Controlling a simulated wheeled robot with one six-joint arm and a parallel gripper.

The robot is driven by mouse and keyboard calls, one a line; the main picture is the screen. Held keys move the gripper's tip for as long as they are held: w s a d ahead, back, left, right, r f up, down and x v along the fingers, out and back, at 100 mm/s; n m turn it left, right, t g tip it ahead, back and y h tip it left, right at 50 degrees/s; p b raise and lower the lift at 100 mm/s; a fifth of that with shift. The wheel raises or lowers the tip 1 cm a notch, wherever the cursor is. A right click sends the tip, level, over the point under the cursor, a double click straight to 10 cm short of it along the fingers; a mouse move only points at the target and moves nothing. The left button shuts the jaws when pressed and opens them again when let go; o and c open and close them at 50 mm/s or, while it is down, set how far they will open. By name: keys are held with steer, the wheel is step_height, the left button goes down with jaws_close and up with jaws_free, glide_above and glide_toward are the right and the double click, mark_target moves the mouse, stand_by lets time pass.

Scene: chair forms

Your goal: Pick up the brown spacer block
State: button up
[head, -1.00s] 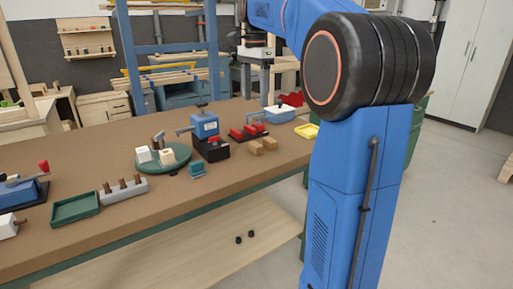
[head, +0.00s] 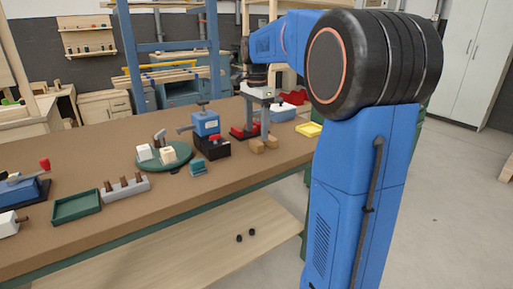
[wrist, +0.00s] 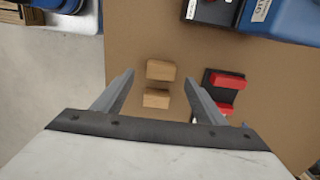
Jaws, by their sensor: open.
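My gripper (head: 257,132) is open and empty, pointing down above the blocks. In the wrist view its two fingers (wrist: 159,84) stand to the left and right of the blocks, apart from them.
A black base with red pieces (wrist: 224,80) lies close right of the blocks in the wrist view. A blue device (head: 206,123) stands left of them. A green turntable (head: 181,158), a teal block (head: 198,168) and a yellow tray (head: 309,130) are also on the worktop (head: 110,152).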

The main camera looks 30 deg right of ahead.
mark_target(257, 142)
steer(key=shift+w+f, duration=0.1)
steer(key=shift+f, duration=2.4)
steer(key=c, duration=1.1)
